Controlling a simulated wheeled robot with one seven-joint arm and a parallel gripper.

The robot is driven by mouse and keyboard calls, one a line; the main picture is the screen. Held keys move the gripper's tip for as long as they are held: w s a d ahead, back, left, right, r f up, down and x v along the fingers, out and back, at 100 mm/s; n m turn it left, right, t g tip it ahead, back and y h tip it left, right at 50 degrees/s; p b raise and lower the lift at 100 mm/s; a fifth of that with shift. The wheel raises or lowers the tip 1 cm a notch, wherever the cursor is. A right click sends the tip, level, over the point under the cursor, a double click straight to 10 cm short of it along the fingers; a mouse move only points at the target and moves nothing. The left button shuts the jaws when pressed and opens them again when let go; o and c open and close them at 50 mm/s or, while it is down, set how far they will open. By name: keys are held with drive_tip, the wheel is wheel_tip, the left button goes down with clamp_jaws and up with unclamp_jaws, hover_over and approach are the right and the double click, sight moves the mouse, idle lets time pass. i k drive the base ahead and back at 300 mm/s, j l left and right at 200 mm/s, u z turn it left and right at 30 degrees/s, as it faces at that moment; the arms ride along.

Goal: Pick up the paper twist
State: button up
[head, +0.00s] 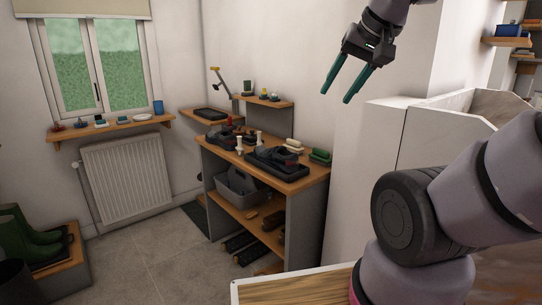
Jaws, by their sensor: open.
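I cannot make out a paper twist in the head view; the small items on the bench and shelves are too small to tell apart. My gripper (337,84) is at the upper right, high in front of the white wall. Its two green fingers are apart, point down and to the left, and hold nothing. The wooden boot bench (310,182) stands at the middle, well below and beyond my gripper. On its top are a dark tray (276,165), a green brush-like item (320,156) and several other small things.
A window shelf (88,131) with small items runs above a radiator (126,177). Green boots (32,238) stand at the lower left. A white cabinet (365,150) rises right of the bench. A wooden surface edge (290,289) lies at the front. The floor (160,250) between is clear.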

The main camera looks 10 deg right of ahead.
sight(259, 142)
drive_tip(key=i+j, duration=1.5)
drive_tip(key=i, duration=0.2)
drive_tip(key=i+j+z, duration=0.75)
drive_tip(key=j+z, duration=0.15)
drive_tip(key=j, duration=0.2)
drive_tip(key=z, duration=0.5)
